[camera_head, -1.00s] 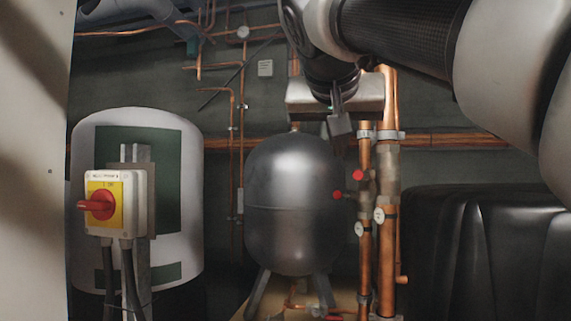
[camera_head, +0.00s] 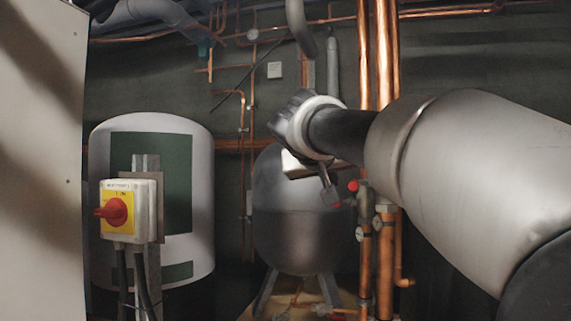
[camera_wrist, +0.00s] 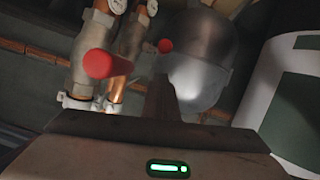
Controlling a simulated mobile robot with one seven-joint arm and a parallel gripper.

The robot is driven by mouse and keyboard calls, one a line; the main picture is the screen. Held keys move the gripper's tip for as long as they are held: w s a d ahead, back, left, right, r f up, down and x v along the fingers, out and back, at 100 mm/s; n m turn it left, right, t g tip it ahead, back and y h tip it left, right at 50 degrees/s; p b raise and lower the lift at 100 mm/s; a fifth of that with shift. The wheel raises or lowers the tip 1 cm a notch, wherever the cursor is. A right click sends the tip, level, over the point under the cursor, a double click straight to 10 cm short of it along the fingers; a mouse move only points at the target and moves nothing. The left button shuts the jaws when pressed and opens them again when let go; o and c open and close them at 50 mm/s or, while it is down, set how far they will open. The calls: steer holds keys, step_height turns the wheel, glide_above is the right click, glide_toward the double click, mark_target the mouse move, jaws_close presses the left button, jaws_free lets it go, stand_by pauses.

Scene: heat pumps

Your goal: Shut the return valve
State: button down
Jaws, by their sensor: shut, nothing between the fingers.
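Two valves with red handles sit on the vertical copper pipes. One handle (camera_head: 353,186) shows just right of my gripper (camera_head: 330,197); part of another red one shows right behind the fingertips. I cannot tell which is the return valve. In the wrist view, a large near red handle (camera_wrist: 107,64) is left of my gripper (camera_wrist: 160,90), and a smaller red handle (camera_wrist: 165,46) is beyond its tip. My gripper is shut and empty, fingers pointing down in the head view. It looks close to the handles; contact cannot be seen.
Round gauges (camera_head: 360,234) sit on the pipes below the valves. A dark grey vessel (camera_head: 295,238) stands behind my gripper. A white tank (camera_head: 202,180) and a red-and-yellow switch box (camera_head: 145,205) stand at the left. Copper pipes (camera_head: 384,60) rise behind my arm.

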steer(key=shift+s+d+f, duration=0.1)
steer(key=shift+s+f, duration=0.1)
steer(key=shift+f, duration=0.25)
steer(key=shift+s+d+f, duration=0.1)
steer(key=shift+s+f, duration=0.1)
steer(key=shift+f, duration=0.45)
